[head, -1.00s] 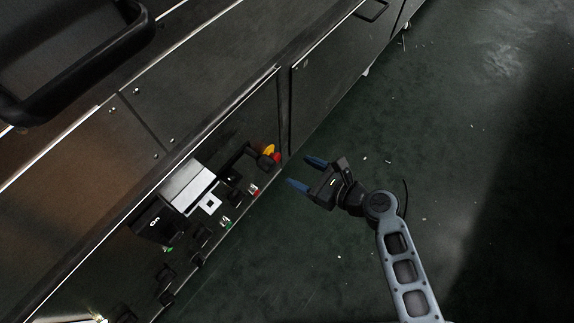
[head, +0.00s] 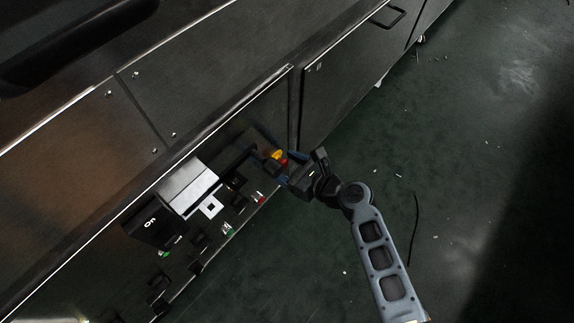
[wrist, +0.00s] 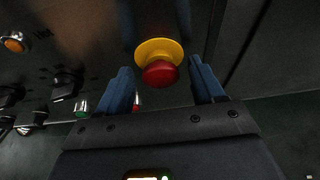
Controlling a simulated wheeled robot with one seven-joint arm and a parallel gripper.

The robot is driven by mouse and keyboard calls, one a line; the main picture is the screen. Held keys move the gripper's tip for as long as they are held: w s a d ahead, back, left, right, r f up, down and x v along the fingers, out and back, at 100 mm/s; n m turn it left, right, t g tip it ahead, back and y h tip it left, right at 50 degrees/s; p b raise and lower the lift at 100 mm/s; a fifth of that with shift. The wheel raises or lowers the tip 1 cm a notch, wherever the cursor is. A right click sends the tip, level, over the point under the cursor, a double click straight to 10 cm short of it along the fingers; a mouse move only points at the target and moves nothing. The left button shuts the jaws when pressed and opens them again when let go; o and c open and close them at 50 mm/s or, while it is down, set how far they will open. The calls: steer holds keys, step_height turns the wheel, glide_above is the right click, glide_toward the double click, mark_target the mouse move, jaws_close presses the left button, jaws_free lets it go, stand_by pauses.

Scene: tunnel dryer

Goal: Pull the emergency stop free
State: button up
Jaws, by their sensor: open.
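The emergency stop is a red mushroom button (wrist: 160,73) on a yellow collar (wrist: 156,50), mounted on the dark panel. In the head view the yellow collar (head: 277,155) and a bit of the red button (head: 283,161) show at the right end of the control panel. My gripper (wrist: 166,88) is open, with one blue finger on each side of the red button and a gap on both sides. In the head view my gripper (head: 276,158) reaches the panel at the button, and its fingers are partly hidden. I cannot tell whether the fingers touch the button.
A white box (head: 188,186) juts out from the panel. Open green floor (head: 470,190) lies to the right.

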steer(key=shift+c, duration=0.4)
jaws_close()
steer(key=shift+s+d+r+p, duration=0.15)
steer(key=shift+s+d+p, duration=0.1)
steer(key=shift+d+p, duration=0.2)
steer(key=shift+s+d, duration=0.1)
steer(key=shift+s, duration=0.05)
steer(key=shift+o, duration=0.4)
jaws_free()
